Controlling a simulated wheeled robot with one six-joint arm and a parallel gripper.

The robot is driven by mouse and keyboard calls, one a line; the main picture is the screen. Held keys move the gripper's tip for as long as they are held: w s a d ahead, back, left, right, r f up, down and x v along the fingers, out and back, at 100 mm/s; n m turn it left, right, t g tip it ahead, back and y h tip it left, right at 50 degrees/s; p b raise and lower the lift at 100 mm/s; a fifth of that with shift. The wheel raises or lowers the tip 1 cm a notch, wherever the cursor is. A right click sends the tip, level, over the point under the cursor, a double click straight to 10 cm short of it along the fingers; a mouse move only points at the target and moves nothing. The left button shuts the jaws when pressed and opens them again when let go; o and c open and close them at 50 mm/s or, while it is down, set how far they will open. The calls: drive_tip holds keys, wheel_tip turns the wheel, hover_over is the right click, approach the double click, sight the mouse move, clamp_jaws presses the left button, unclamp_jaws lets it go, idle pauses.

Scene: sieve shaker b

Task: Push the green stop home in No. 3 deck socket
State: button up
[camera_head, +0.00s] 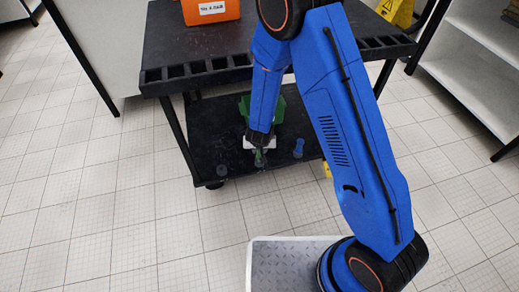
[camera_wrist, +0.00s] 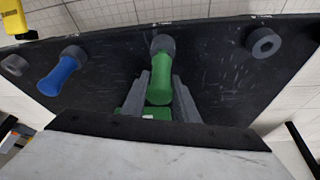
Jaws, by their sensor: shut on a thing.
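The green stop (camera_wrist: 160,85) stands between the two fingers of my gripper (camera_wrist: 161,88) in the wrist view, and the fingers are shut on it. Its far end meets a grey round socket (camera_wrist: 162,43) on the black deck. I cannot tell how deep it sits in that socket.
An empty grey socket (camera_wrist: 263,42) is to the right in the wrist view, and another (camera_wrist: 14,65) is at far left. A green container (camera_head: 283,110) stands behind my arm on the lower deck. The cart's upper deck (camera_head: 190,50) overhangs, carrying an orange box (camera_head: 210,10).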

drive_tip(key=shift+f, duration=1)
drive_tip(key=o, duration=1.2)
drive_tip(key=shift+v, duration=8.7)
drive_tip(key=shift+s, duration=0.1)
